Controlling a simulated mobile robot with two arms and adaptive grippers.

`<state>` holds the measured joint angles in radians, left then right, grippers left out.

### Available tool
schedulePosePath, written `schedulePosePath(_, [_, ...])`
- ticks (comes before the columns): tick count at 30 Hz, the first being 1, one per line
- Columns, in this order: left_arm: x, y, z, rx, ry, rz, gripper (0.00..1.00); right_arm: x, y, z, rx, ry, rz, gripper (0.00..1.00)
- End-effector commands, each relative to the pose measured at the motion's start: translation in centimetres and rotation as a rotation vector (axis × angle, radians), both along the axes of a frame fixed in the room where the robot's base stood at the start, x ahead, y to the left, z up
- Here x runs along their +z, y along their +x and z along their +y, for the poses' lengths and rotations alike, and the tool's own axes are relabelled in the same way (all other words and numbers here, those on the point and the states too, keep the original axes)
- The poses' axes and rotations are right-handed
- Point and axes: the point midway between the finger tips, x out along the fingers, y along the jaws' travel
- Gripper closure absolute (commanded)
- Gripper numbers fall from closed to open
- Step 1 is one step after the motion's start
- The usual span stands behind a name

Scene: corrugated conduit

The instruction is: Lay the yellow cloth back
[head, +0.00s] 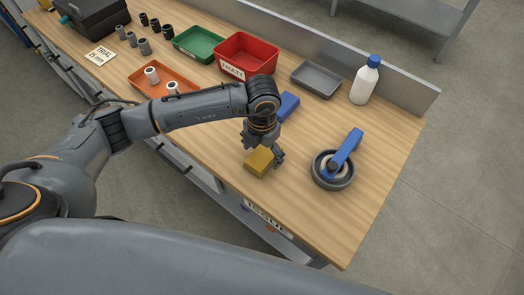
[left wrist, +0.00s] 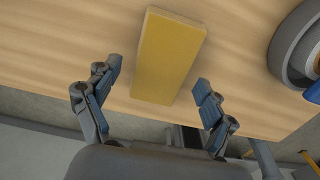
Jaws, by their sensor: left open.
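The yellow cloth (head: 259,163) is a flat, folded, block-like piece near the front edge of the wooden bench. In the left wrist view the yellow cloth (left wrist: 168,58) lies lengthwise on the wood, with its lower end close to the bench edge. My left gripper (head: 265,149) is above it, pointing down. In the left wrist view my left gripper (left wrist: 157,74) is open, with one finger to each side of the cloth and gaps between. My right gripper is not in view.
A blue block-like item (head: 289,106) lies just behind my left gripper. A grey tray (head: 316,79), white bottle (head: 364,84), red bin (head: 246,56) and orange tray (head: 150,91) stand farther back. Bare wood surrounds the wheel.

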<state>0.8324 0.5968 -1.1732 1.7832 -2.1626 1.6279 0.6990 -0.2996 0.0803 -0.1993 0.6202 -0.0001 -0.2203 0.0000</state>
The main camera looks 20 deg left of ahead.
Motion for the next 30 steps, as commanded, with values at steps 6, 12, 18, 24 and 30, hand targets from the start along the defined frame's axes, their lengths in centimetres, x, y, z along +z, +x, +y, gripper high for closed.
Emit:
schedulePosePath(6, [3.9, 0.2, -0.1, -0.002, -0.003, -0.008, 0.17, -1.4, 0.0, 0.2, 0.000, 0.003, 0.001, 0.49])
schedulePosePath(12, [8.2, 0.2, -0.1, -0.003, -0.002, -0.007, 0.17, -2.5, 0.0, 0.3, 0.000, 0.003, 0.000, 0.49])
schedulePosePath(18, [11.0, 0.2, 0.0, -0.002, -0.001, -0.004, 0.17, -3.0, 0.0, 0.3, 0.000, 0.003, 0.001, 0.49])
schedulePosePath(24, [11.9, 0.1, 0.0, -0.002, -0.001, -0.001, 0.17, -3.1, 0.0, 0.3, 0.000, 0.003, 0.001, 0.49])
schedulePosePath(30, [11.9, 0.1, 0.0, -0.002, -0.001, -0.001, 0.17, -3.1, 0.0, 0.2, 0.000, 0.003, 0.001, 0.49])
